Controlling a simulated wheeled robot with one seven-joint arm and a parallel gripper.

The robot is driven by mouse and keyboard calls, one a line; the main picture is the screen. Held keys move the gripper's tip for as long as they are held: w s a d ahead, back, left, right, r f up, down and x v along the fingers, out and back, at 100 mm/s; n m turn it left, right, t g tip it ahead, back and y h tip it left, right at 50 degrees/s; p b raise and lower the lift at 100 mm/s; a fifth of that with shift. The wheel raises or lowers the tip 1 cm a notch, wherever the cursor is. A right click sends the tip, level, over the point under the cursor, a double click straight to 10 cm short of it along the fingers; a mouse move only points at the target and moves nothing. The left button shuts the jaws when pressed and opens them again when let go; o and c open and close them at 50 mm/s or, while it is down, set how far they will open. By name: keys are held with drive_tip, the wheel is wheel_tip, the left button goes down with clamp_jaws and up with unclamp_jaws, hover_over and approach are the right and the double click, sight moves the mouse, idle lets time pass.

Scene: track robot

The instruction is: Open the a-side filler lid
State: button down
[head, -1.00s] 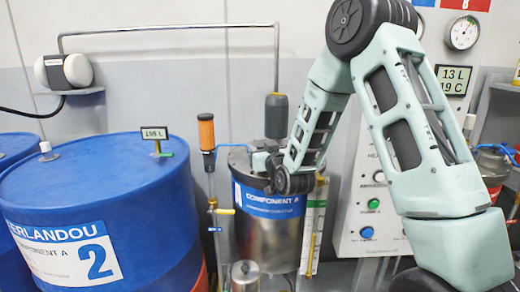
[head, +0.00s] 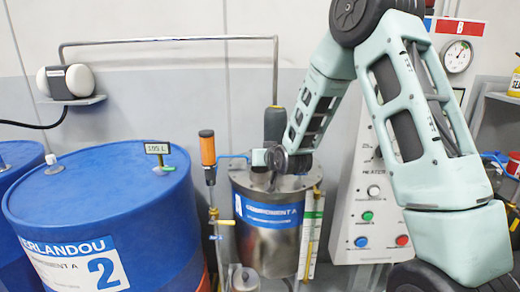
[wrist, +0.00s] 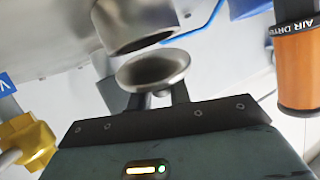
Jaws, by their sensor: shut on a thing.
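The component A tank (head: 270,238) is a steel drum with a blue label, standing at the centre of the head view. My gripper (head: 254,158) is over its top, reaching in from the right; its fingertips are too small to make out there. In the wrist view my gripper (wrist: 157,96) is shut on a round, flared metal piece, seemingly the filler lid (wrist: 152,69). A wider metal cylinder (wrist: 138,24) shows just above it in that picture. The filler opening is not clearly seen.
An orange air dryer (head: 207,150) stands close left of my gripper, also at right in the wrist view (wrist: 299,68). A yellow fitting (wrist: 27,138) is at lower left there. A blue drum (head: 110,205) stands left, a heater panel (head: 368,215) right, and a pipe runs behind.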

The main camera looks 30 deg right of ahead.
drive_tip(key=r+g+p, duration=0.1)
drive_tip(key=p, duration=0.2)
drive_tip(key=w+d+r+m+g+y+p, duration=0.1)
drive_tip(key=g+p, duration=0.1)
drive_tip(key=p, duration=0.1)
drive_tip(key=shift+w, duration=0.15)
drive_tip(key=g+p, duration=0.1)
drive_tip(key=p, duration=0.1)
drive_tip(key=w+g+y+p, duration=0.1)
drive_tip(key=p, duration=0.1)
drive_tip(key=shift+d+r+m+y, duration=0.15)
drive_tip(key=shift+d+m+y, duration=0.15)
drive_tip(key=shift+d, duration=0.05)
drive_tip(key=g+p, duration=0.1)
drive_tip(key=w+g+y+p, duration=0.1)
drive_tip(key=p, duration=0.1)
drive_tip(key=shift+d+m, duration=0.3)
drive_tip(key=shift+w+d+f+g+y+p, duration=0.15)
drive_tip(key=shift+w+f+g+y+p, duration=0.1)
drive_tip(key=shift+g+y+p, duration=0.25)
drive_tip(key=shift+w+d+f+g+y+p, duration=0.2)
drive_tip(key=shift+w+g+y+p, duration=0.1)
drive_tip(key=shift+g+p, duration=0.35)
drive_tip(key=shift+g, duration=0.25)
drive_tip(key=c, duration=1.3)
unclamp_jaws()
drive_tip(key=shift+f, duration=0.1)
